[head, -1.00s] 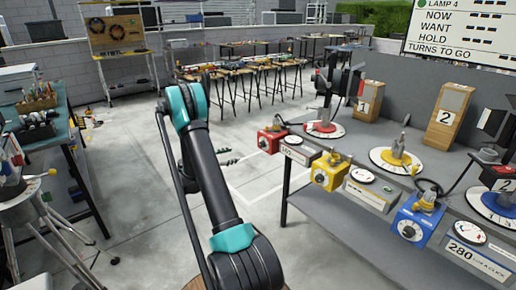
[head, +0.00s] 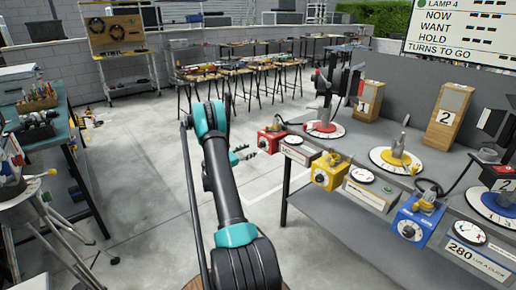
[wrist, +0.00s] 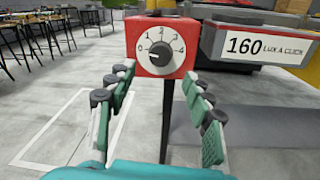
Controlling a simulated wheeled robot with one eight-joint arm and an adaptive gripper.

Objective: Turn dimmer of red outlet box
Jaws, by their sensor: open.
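The red outlet box (head: 270,140) sits at the near left end of the grey bench. In the wrist view the red box (wrist: 188,66) faces me, with a white dial numbered 0 to 4 and a dark dimmer knob (wrist: 161,50) at its middle. The knob's pointer is toward the left, near 0. My gripper (wrist: 158,88) is open, its teal-and-black fingers spread below and to either side of the dial, apart from the knob. In the head view my gripper (head: 243,157) is left of the red box, partly hidden by my arm.
A yellow box (head: 328,172) and a blue box (head: 412,222) stand along the same bench edge. A "160 LUX A CLICK" sign (wrist: 265,45) is right of the red box. The floor left of the bench is clear.

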